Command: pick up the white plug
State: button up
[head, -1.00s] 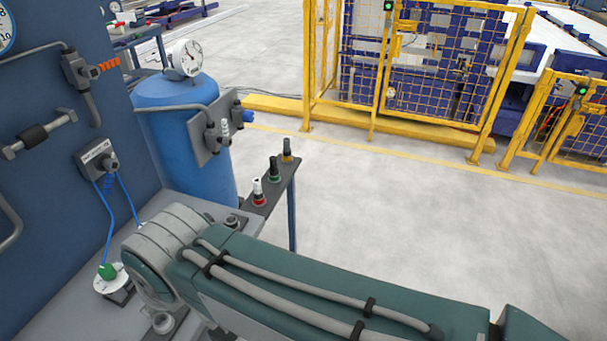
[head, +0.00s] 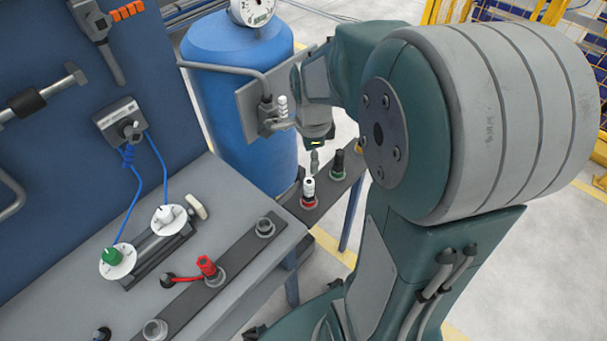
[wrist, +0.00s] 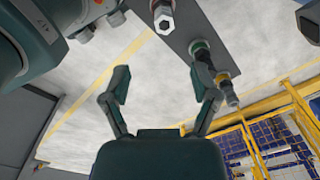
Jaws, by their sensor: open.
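The white plug (head: 309,188) stands upright in a red-ringed socket on the dark rail in the head view. In the wrist view its pale hexagonal end (wrist: 164,20) shows at the top. My gripper (wrist: 161,84) is open and empty, its two fingers spread. The plug lies beyond the fingertips and apart from them. In the head view the gripper (head: 315,158) hangs close above the plug, small and partly hidden by my arm. Whether it touches the plug is unclear there.
Open floor lies beyond the rail.

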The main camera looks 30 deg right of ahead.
aim_at(310, 181)
jog(key=shift+w+d+f+m, duration=0.2)
jog(key=shift+d+f+m, duration=0.05)
jog(key=shift+f+m, duration=0.15)
jog(key=shift+a+f, duration=0.15)
jog(key=shift+f, duration=0.2)
notch_tip(310, 181, down, 5)
jog(key=shift+a+r, duration=0.1)
jog(key=shift+r, duration=0.1)
jog(key=shift+d+f, duration=0.25)
jog(key=shift+f, duration=0.05)
jog(key=f, duration=0.4)
jog(key=shift+w+a+f, duration=0.2)
jog(key=shift+w+f, duration=0.05)
jog(key=shift+a+f, duration=0.2)
jog(key=shift+a, duration=0.05)
jog(key=shift+d, duration=0.25)
grip_shut()
